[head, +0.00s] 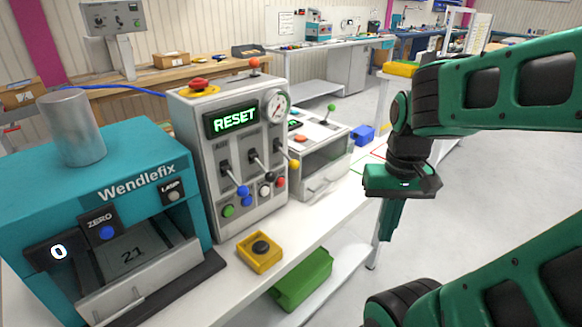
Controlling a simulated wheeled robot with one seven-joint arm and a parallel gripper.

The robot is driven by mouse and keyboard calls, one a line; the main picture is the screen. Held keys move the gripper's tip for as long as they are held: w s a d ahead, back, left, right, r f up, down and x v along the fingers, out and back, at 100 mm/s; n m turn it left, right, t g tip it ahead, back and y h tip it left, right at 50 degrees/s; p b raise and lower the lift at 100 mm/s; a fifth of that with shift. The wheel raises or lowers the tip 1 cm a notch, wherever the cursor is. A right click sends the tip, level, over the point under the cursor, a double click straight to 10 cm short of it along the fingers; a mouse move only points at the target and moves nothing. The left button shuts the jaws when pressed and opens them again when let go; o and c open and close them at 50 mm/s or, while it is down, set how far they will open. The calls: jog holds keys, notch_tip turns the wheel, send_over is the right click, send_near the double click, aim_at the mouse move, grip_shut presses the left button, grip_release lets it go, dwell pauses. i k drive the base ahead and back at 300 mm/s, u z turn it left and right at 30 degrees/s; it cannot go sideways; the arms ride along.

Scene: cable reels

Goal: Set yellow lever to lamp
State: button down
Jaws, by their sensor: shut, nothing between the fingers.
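A grey control box (237,160) stands on the white bench with a green RESET display (231,119). Three levers stick out of its front, tilted downward. The yellow-knobbed lever (294,164) is the rightmost. Marks beside the levers are too small to read. My gripper (387,235) points down, shut and empty, to the right of the box and apart from the levers.
Several coloured buttons sit below the levers. A grey drawer unit (318,160) with a green-knobbed lever and a blue block (362,134) are behind right. A green bin (304,279) is below. Open floor lies right of the bench.

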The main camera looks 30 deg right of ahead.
aim_at(293, 165)
jog(key=z, duration=1.55)
jog(key=k, duration=0.7)
jog(key=u, duration=1.4)
jog(key=i, duration=0.5)
